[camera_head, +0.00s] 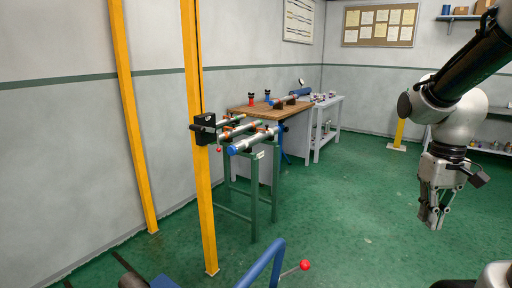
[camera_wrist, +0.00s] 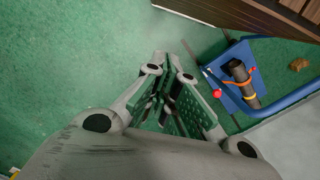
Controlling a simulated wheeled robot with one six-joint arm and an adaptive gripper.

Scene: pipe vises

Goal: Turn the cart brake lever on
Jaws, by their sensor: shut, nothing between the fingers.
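The cart brake lever is a thin rod with a red ball knob (camera_head: 305,265), sticking out to the right of the blue cart's tube handle (camera_head: 266,262) at the bottom of the head view. In the wrist view the red knob (camera_wrist: 217,93) shows right of my fingers, beside the blue cart (camera_wrist: 287,102). The lever's lower end is not clear. My gripper (camera_head: 434,222) hangs in the air at the right of the head view, pointing down, apart from the lever. Its fingers (camera_wrist: 168,72) are shut and empty in the wrist view.
A dark pipe (camera_wrist: 239,75) lies strapped on the cart. A yellow post (camera_head: 200,170) carries a black vise (camera_head: 205,128). A green stand (camera_head: 254,200) holding pipes and a wooden workbench (camera_head: 262,113) stand behind. The green floor between the stand and my arm is clear.

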